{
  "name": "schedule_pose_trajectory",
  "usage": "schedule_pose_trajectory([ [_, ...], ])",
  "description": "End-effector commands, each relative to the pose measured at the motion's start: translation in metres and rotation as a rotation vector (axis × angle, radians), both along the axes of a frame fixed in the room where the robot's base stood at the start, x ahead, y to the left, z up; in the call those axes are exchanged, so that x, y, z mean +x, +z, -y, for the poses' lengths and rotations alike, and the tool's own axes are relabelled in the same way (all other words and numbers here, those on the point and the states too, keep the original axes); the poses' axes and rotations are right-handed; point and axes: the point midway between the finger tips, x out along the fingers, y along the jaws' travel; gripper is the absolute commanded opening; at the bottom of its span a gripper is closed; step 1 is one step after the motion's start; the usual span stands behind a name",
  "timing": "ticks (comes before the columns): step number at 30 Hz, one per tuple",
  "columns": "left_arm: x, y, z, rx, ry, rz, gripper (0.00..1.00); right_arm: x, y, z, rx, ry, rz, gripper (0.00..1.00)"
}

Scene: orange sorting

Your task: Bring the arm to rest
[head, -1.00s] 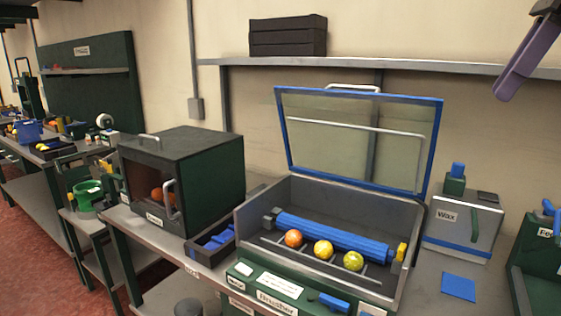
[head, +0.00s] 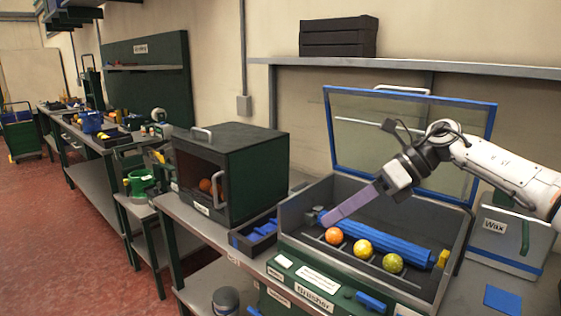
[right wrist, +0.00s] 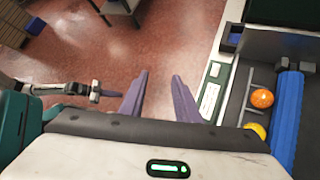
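My right arm comes in from the right in the head view, in front of the raised lid of the brusher (head: 318,286). Its gripper (head: 338,211) has long purple fingers, seen edge-on and pointing down left across the brusher box. In the right wrist view the fingers of this right gripper (right wrist: 159,95) stand apart, with only floor between them. It is open and empty. At the left of the right wrist view is what looks like my left gripper (right wrist: 108,94), small and side-on; its opening cannot be told. It is not in the head view.
The brusher holds an orange fruit (head: 333,236), two yellow ones (head: 363,248) and a blue roller (head: 385,238). Its glass lid (head: 350,105) stands open. A dark green cabinet (head: 240,150) is left of it, a wax box (head: 510,232) right. Red floor (head: 90,250) is clear at left.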

Motion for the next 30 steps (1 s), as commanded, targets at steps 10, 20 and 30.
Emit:
schedule_pose_trajectory([
  [10,-0.003,-0.002,0.001,-0.001,-0.001,-0.006,0.0,-0.06,-0.098,-0.163,0.632,-0.211,-0.484,0.3],
  [20,-0.003,-0.001,0.001,-0.001,-0.001,-0.006,0.0,-0.083,-0.159,-0.171,1.141,-0.713,-1.093,0.3],
  [30,-0.003,-0.001,0.001,-0.001,-0.001,-0.004,0.0,-0.143,-0.305,-0.071,1.486,-1.48,-1.709,0.3],
])
